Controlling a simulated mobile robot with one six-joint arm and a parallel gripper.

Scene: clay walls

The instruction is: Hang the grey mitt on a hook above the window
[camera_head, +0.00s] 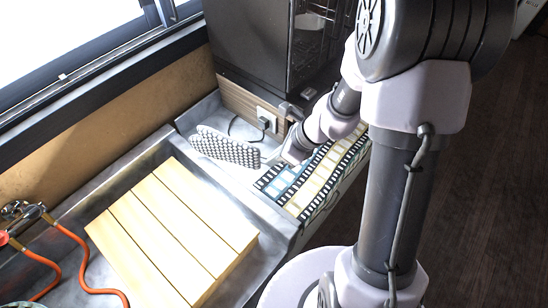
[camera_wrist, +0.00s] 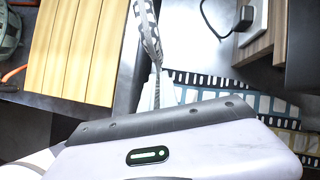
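The grey mitt (camera_head: 226,147), with a pale bumpy pattern, is at the back of the counter in the head view, seen as a long narrow shape. In the wrist view the mitt (camera_wrist: 148,32) shows edge-on as a thin strip running down between the pale fingers. My gripper (camera_wrist: 157,92) is shut on its near end. In the head view the gripper (camera_head: 270,160) is at the mitt's right end, its fingertips small and hard to make out. The window (camera_head: 70,35) is at the upper left. No hooks are in view.
A slatted wooden board (camera_head: 170,235) lies over the grey sink counter. A patterned cloth (camera_head: 315,180) lies right of it. A dark cabinet (camera_head: 245,45) stands behind, with a socket and plug (camera_head: 266,118) below. Orange hoses (camera_head: 75,265) run at lower left.

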